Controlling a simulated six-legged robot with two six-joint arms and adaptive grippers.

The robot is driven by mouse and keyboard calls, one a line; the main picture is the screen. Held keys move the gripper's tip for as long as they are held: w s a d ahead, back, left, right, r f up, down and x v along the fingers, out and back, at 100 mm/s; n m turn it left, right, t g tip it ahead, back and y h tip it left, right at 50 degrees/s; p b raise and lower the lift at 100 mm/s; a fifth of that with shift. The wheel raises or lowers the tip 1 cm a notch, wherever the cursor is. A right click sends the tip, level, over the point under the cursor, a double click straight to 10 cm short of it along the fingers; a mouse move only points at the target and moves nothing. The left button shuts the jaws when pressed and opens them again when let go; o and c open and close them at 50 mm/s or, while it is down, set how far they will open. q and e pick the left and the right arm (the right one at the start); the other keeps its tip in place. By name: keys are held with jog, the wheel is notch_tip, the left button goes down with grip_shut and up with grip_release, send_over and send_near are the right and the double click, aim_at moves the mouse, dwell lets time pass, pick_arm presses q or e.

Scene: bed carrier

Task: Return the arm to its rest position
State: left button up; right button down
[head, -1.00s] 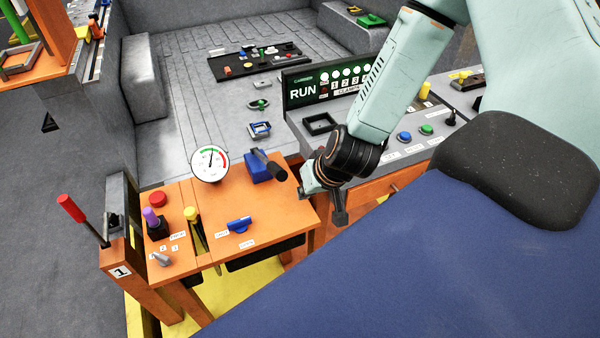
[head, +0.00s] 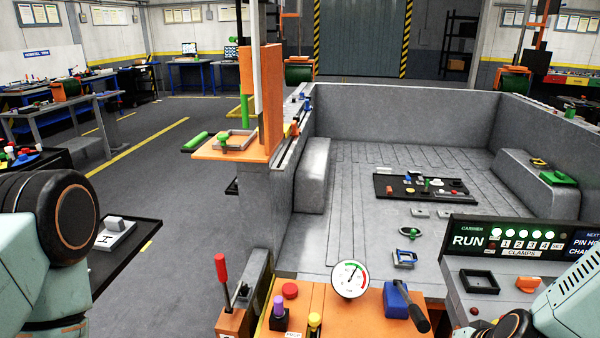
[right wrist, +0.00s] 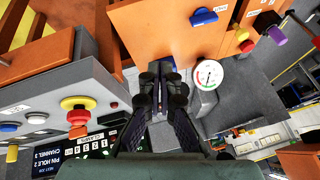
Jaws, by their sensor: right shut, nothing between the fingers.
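My right gripper (right wrist: 161,78) shows in the right wrist view, its dark fingers shut with nothing between them. It hangs clear in front of the orange bench and the grey console. In the head view only a pale green link of my right arm (head: 572,300) shows at the lower right edge; its gripper is out of that picture. My left arm (head: 50,235) stands at the left edge with its dark round joint; the left gripper is not seen.
An orange bench (head: 372,318) with a dial gauge (head: 350,280) and a red-handled lever (head: 221,268) is in front. The RUN panel (head: 505,238) stands on the right console. A grey walled bed (head: 350,215) lies behind. Open floor (head: 160,175) is at left.

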jog(key=s+a+f+n+g+b, duration=0.2)
jog(key=s+f+b, duration=0.4)
jog(key=s+f, duration=0.5)
jog(key=s+a+f+n+g+b, duration=0.3)
jog(key=s+a+f+b, duration=0.3)
jog(key=s+f, duration=0.5)
jog(key=shift+s+f+g+b, duration=0.15)
jog(key=shift+f+g+b, duration=0.35)
jog(key=shift+f, duration=0.4)
